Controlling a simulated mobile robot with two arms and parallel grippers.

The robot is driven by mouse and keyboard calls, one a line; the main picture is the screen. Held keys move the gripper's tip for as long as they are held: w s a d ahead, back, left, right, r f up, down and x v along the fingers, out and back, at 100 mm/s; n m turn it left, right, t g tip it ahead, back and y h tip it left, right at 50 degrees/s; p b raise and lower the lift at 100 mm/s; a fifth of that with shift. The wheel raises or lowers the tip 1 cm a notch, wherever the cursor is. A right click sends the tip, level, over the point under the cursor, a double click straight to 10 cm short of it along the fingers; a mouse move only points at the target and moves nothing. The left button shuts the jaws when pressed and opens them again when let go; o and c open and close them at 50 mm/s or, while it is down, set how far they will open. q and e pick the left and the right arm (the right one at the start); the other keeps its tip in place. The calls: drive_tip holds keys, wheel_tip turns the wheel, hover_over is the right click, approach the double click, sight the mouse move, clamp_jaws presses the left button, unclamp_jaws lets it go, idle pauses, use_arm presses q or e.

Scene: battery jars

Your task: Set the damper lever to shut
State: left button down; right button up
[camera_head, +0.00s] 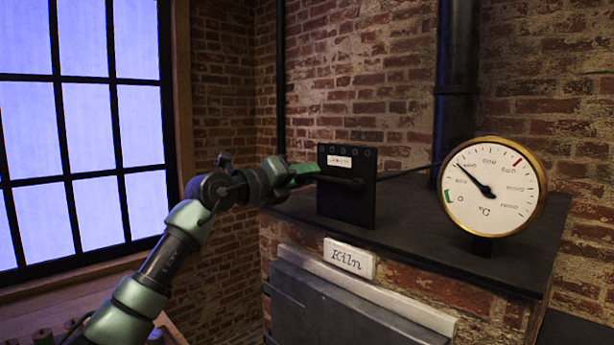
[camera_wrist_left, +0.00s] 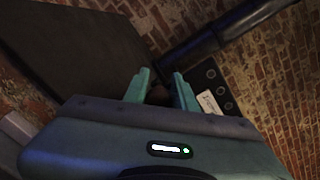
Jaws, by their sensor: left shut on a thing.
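The damper is an upright black plate (camera_head: 346,205) with a small white label (camera_head: 340,161), standing on the kiln's dark top. A black lever (camera_head: 342,181) runs across its front, its handle pointing left. My left gripper (camera_head: 306,171) comes in from the left and is shut on the lever's left end. In the left wrist view, the green fingers (camera_wrist_left: 160,84) stand close together beside the plate (camera_wrist_left: 205,78); the lever between them is dark and hard to make out. The label's writing is too small to read surely. My right gripper is not in view.
A round brass gauge (camera_head: 493,187) marked °C stands at the right of the kiln top (camera_head: 420,215), its needle pointing to the upper left. A black pipe (camera_head: 456,90) rises behind. A "Kiln" sign (camera_head: 349,259) is on the brick front. A window (camera_head: 85,120) is at left.

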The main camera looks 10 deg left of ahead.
sight(296, 182)
use_arm(q)
drive_tip(key=shift+d+f, duration=0.25)
drive_tip(key=shift+f, duration=0.45)
drive_tip(key=c, duration=1.1)
unclamp_jaws()
drive_tip(key=shift+c, duration=0.2)
drive_tip(key=shift+s+r, duration=0.1)
drive_tip(key=shift+r, duration=0.2)
drive_tip(key=shift+s+a, duration=0.1)
drive_tip(key=shift+a, duration=0.05)
drive_tip(key=b+v, duration=0.2)
drive_tip(key=v, duration=0.4)
drive_tip(key=shift+s+a+b, duration=0.15)
drive_tip(key=shift+a+b, duration=0.05)
drive_tip(key=shift+b, duration=0.2)
drive_tip(key=shift+s+a, duration=0.2)
drive_tip(key=shift+s, duration=0.25)
